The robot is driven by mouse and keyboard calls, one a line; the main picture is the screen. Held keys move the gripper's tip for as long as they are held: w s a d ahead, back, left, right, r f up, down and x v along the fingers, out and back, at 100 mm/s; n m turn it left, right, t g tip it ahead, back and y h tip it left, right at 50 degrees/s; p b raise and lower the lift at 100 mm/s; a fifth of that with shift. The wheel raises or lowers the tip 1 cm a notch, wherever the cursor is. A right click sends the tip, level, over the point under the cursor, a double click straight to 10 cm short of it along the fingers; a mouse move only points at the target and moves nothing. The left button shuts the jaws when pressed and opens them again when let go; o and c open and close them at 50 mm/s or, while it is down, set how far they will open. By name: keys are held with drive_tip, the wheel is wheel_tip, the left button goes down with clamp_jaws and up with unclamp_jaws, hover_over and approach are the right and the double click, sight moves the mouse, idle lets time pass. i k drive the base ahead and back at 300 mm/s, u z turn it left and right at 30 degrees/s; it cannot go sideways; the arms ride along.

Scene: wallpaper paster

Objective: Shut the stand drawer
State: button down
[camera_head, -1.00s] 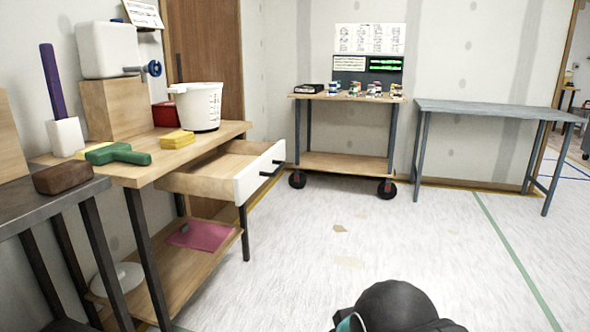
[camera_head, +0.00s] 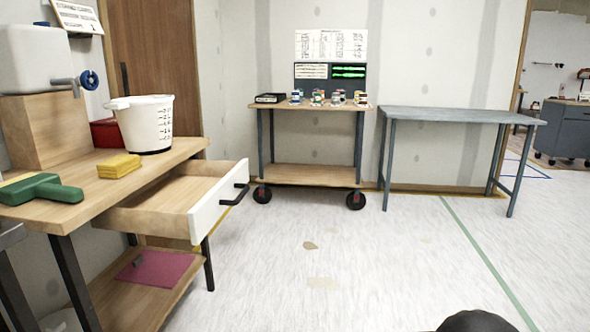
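The stand drawer (camera_head: 207,205) is open, pulled out toward the right from under the top of the wooden stand (camera_head: 97,211). Its front is white with a dark bar handle (camera_head: 236,194). The part of the drawer's inside that shows looks empty. My gripper is not in view; only a dark rounded part of my own arm shows at the bottom right edge, well apart from the drawer.
A white bucket (camera_head: 150,124), yellow sponge (camera_head: 120,166) and green-handled tool (camera_head: 45,189) rest on the stand. A pink sheet (camera_head: 155,268) lies on its lower shelf. A wheeled cart (camera_head: 310,174) and grey table (camera_head: 455,114) stand behind. The floor (camera_head: 360,250) right of the drawer is clear.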

sight(186, 201)
drive_tip(key=z, duration=0.15)
drive_tip(key=i, duration=0.65)
drive_tip(key=u, duration=0.55)
drive_tip(key=i, duration=0.55)
drive_tip(key=u, duration=0.5)
